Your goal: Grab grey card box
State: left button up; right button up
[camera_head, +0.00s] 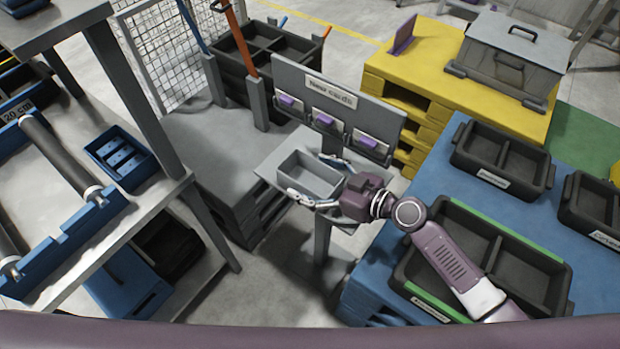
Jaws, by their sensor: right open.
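The grey card box (308,178) is an open, empty-looking grey tray on a small grey stand (272,165) below the "New cards" board (338,105). My right gripper (310,180) reaches in from the right, with its fingers spread on either side of the box. One finger is by the box's front left side and the other by its back right side. The gripper is open; I cannot tell whether the fingers touch the box. My left gripper is not in view.
A yellow pallet stack (432,62) carries a grey lidded box (512,50). A grey workbench (62,185) with a roller stands at left. Grey floor shows between.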

jog(key=shift+w+a, duration=0.1)
jog(key=c, duration=1.4)
jog(key=shift+r, duration=0.15)
